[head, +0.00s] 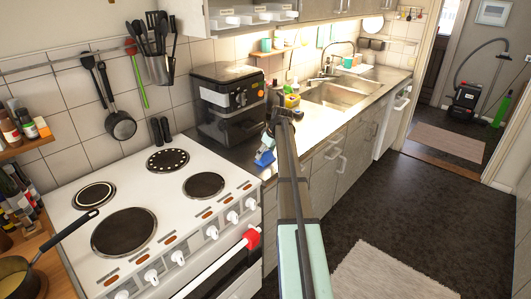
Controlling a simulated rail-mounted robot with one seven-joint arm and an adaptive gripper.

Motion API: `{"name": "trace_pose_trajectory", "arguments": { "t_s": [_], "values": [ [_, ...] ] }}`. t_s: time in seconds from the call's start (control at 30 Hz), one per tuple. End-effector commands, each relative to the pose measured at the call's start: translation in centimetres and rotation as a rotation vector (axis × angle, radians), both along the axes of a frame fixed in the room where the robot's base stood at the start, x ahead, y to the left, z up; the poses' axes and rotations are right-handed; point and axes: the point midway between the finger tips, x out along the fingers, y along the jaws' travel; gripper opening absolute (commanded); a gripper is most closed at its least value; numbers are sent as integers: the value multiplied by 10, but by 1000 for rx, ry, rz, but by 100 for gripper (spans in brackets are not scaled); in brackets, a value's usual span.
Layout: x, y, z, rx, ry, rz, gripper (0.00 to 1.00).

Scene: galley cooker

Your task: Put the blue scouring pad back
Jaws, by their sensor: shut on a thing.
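The blue scouring pad (264,158) hangs at the end of my arm, in front of the counter edge and to the right of the cooker. My gripper (268,142) is shut on it. The fingers are small and partly hidden by my own arm, so the exact grip on the pad is hard to see.
A white cooker (160,215) with several hotplates fills the front left, with a pan (25,272) beside it. A black air fryer (229,103) stands on the counter behind the pad. Bottles (291,97) stand near the sink (342,94).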

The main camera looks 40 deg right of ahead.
Motion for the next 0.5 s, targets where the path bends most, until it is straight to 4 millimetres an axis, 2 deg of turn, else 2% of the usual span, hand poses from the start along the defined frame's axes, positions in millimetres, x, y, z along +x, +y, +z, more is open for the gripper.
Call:
{"name": "trace_pose_trajectory", "arguments": {
  "t_s": [0.2,0.23,0.27,0.3,0.5],
  "values": [
    [0,0,-4,0,0,0,44],
    [0,0,-3,0,0,0,87],
    [0,0,-3,0,0,0,97],
    [0,0,-3,0,0,0,100],
    [0,0,-3,0,1,0,100]
  ]
}}
